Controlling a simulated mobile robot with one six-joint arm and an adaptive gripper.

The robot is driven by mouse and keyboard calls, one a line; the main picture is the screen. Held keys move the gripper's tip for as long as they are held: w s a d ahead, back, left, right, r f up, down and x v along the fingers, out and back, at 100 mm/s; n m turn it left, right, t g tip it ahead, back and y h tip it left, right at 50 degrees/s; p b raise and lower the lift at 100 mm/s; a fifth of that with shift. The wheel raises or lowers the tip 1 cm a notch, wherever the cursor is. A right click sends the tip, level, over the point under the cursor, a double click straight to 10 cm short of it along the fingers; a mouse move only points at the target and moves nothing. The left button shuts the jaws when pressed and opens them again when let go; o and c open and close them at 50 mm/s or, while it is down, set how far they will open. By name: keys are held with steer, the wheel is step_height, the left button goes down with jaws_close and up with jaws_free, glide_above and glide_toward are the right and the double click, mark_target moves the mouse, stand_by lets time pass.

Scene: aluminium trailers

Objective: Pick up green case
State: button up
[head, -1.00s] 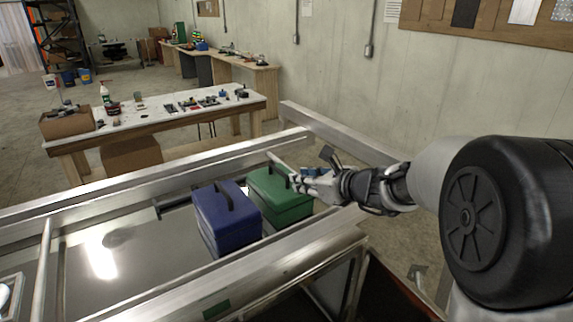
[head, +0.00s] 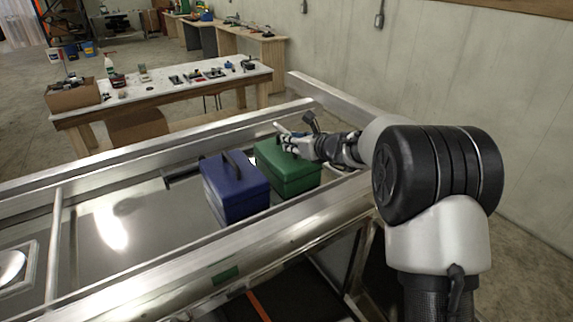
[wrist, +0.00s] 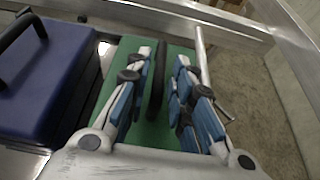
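The green case (head: 288,170) stands upright in the aluminium trailer (head: 130,255), just right of the blue case. In the wrist view its green lid (wrist: 152,132) fills the middle, with its black handle (wrist: 156,80) running lengthwise between my fingers. My gripper (head: 292,142) is over the top of the case. In the wrist view my gripper (wrist: 160,75) is open, with one finger on each side of the handle and gaps between the fingers and it. Whether the fingertips are level with the handle is hard to tell.
The blue case (head: 236,188) stands close to the left of the green case; it also shows in the wrist view (wrist: 45,80). Metal trailer rails (head: 240,250) run in front and behind. The trailer floor to the left is mostly clear. A cluttered worktable (head: 160,90) stands behind.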

steer(key=x, duration=0.4)
steer(key=shift+w+f, duration=0.15)
steer(key=shift+f, duration=0.15)
steer(key=shift+c, duration=0.2)
jaws_close()
stand_by(0.4)
steer(key=shift+r, duration=0.25)
